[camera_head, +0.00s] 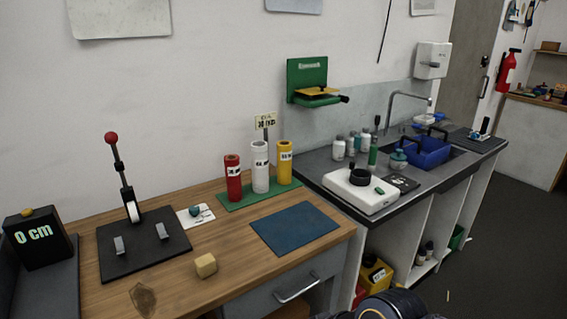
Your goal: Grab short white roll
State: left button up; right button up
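A white roll (260,168) stands upright on a green mat (233,200) at the back of the wooden table. It has a dark label, too small to read surely. A red roll (233,180) stands to its left and a yellow roll (285,164) to its right. The white roll looks about as tall as its neighbours or slightly taller. No other white roll is clearly seen. Neither of my grippers is in view; only a dark rounded part, probably of my own arm, shows at the bottom edge.
On the wooden table (215,245) are a lever stand (130,205) with a red knob, a blue mat (294,228), a small tan block (206,265) and a "0 cm" display (40,238). At right is a counter with a white device (360,189), bottles and a sink.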

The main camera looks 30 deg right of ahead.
aim_at(259, 149)
jog(key=i+l+u, duration=0.15)
jog(key=l, duration=0.35)
jog(key=l+u, duration=0.15)
jog(key=l, duration=0.3)
jog(key=i+l+u, duration=0.2)
jog(key=l, duration=0.35)
jog(key=k+j, duration=0.05)
